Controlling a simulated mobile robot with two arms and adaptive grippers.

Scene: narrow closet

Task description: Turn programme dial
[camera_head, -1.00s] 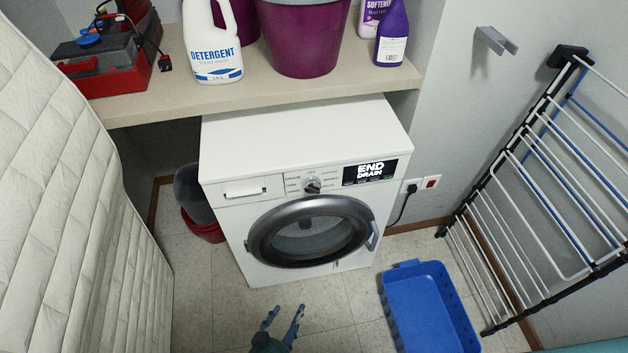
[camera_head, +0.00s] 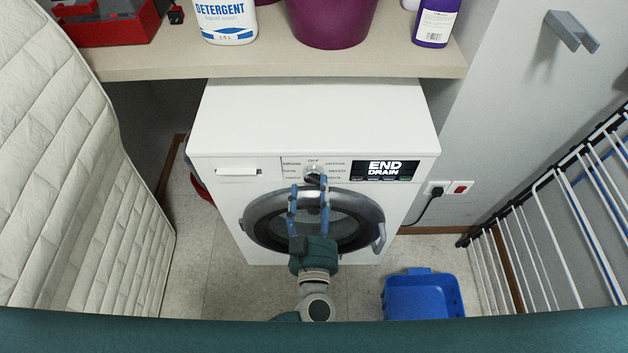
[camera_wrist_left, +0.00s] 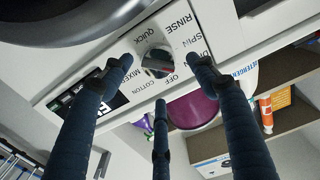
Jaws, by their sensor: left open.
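The programme dial (camera_head: 315,172) is a round silver knob on the front panel of the white washing machine (camera_head: 300,115). In the left wrist view the dial (camera_wrist_left: 157,60) has a dark grip bar and is ringed by words such as QUICK, MIXED, COTTON, OFF, SPIN and RINSE. My left gripper (camera_head: 310,183) is open in front of the panel, with its blue fingers pointing at the dial. In the left wrist view its fingertips lie on either side of the dial; I cannot tell whether they touch it. The display (camera_head: 385,171) reads END DRAIN. My right gripper is not in view.
A shelf (camera_head: 270,65) with a detergent bottle (camera_head: 225,20) and a purple bucket (camera_head: 325,22) overhangs the machine's back. A blue crate (camera_head: 422,298) lies on the floor at right, near a drying rack (camera_head: 560,220). A quilted mattress (camera_head: 80,200) stands at left.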

